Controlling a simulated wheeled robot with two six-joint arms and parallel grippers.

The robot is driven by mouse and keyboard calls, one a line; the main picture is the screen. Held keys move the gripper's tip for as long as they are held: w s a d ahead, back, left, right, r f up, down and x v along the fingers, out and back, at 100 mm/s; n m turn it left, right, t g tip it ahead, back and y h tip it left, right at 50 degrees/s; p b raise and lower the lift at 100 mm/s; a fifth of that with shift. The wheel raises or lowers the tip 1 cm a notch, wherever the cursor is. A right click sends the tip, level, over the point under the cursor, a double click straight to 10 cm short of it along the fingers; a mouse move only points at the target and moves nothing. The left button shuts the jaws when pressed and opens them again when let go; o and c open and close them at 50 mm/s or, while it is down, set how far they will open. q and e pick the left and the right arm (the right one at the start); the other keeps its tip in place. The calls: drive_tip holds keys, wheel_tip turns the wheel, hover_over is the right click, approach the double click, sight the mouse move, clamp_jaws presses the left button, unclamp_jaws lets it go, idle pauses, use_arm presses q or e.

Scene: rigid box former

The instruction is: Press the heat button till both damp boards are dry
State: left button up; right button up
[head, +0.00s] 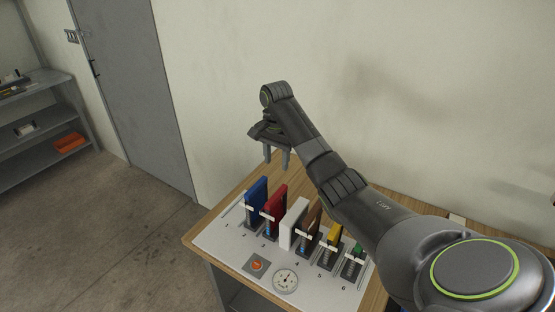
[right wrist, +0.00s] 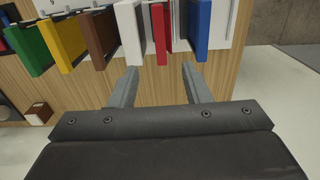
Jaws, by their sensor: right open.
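An orange heat button (head: 257,265) sits in a grey square plate at the front of the white panel on the wooden table. Behind it stands a row of upright boards: blue (head: 257,192), red (head: 275,203), white (head: 293,224), brown (head: 314,225), yellow (head: 333,241) and green (head: 356,254). Which boards are damp I cannot tell for sure. My right gripper (head: 278,160) is open and empty, above and behind the blue and red boards, apart from the button. In the right wrist view its fingers (right wrist: 156,85) point toward the white (right wrist: 130,35) and red boards. My left gripper is not in view.
A round dial (head: 285,281) lies beside the button on the panel. Small numbered holders stand along the row. My right arm passes over the table's right side. A grey shelf (head: 40,135) and a door stand at the left, with open floor between.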

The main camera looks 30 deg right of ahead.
drive_tip(key=shift+s+a+r, duration=0.1)
drive_tip(key=shift+a, duration=0.05)
drive_tip(key=shift+c, duration=1.4)
clamp_jaws()
